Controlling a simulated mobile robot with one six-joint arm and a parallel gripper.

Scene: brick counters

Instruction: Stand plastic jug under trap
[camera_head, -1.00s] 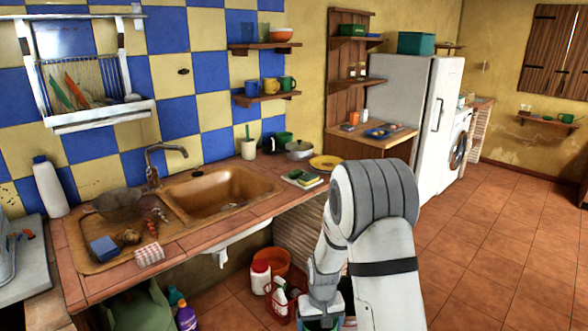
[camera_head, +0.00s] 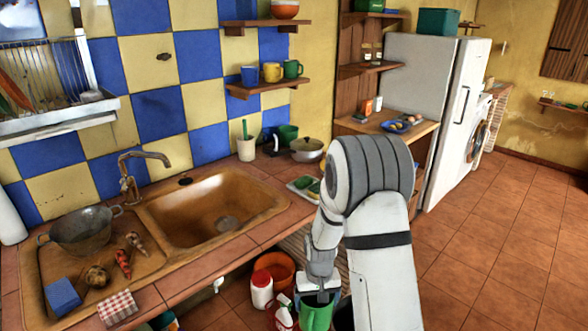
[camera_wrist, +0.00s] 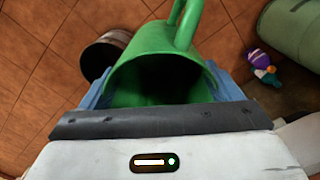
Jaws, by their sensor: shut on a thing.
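A green plastic jug (camera_head: 316,314) hangs low below the counter's front edge at the bottom of the head view. My gripper (camera_head: 321,291) is shut on it near the top. In the wrist view the jug (camera_wrist: 150,68) fills the space between the two blue fingers, its handle pointing up in the picture and its dark mouth facing the camera. A white pipe end (camera_head: 218,285), likely part of the sink trap, shows just under the counter edge, left of the jug and apart from it. The rest of the trap is hidden by the counter.
The sink (camera_head: 205,205) is above. A large green cylinder (camera_wrist: 292,38) and a purple bottle (camera_wrist: 256,60) are on the floor. Tiled floor at right is clear.

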